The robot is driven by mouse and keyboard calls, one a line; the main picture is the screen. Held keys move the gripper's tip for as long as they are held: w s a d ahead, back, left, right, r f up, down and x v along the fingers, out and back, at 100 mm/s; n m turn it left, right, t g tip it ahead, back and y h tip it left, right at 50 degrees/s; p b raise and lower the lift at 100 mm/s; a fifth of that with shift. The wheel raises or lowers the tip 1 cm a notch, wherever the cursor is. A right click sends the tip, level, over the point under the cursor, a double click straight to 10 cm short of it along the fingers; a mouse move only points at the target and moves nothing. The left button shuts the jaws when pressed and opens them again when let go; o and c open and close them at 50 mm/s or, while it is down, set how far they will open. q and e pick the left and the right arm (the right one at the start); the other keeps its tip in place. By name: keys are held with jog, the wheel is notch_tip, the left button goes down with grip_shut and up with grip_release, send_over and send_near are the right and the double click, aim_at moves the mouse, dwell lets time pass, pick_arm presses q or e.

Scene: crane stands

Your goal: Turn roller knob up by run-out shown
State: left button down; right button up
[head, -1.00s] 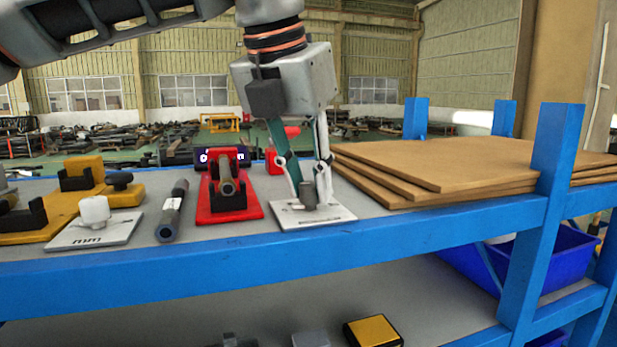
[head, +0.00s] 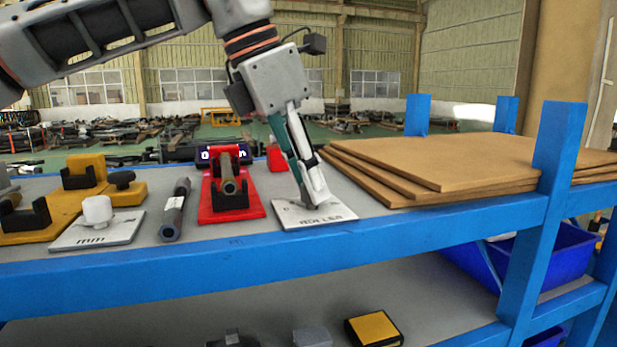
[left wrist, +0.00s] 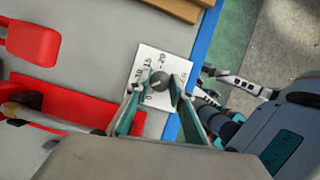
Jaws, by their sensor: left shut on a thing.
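The roller knob (left wrist: 160,83) is a dark round knob with a pale pointer line, on a white plate (head: 335,220) lettered ROLLER. Numbers ring the knob in the left wrist view; some are covered by the fingers. My left gripper (head: 316,198) is shut on the knob, one finger on each side in the left wrist view (left wrist: 157,92). In the head view the fingers hide the knob. A red stand (head: 213,212) holds a grey tube (head: 228,178). The dark display (head: 205,155) behind it is partly covered, and its reading is not legible. Part of my right gripper (left wrist: 232,88) seems to show in the left wrist view; its opening is unclear.
Left of the red stand lie a dark tube (head: 174,210), a white plate with a white knob (head: 97,210) and yellow fixtures (head: 50,215). Brown boards (head: 440,160) are stacked on the right. A blue shelf edge (head: 250,247) runs in front, with a post (head: 558,150).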

dwell(0.4)
pick_arm(q)
jog(key=c, duration=1.8)
grip_release()
jog(key=v, duration=1.2)
jog(key=shift+w, duration=0.1)
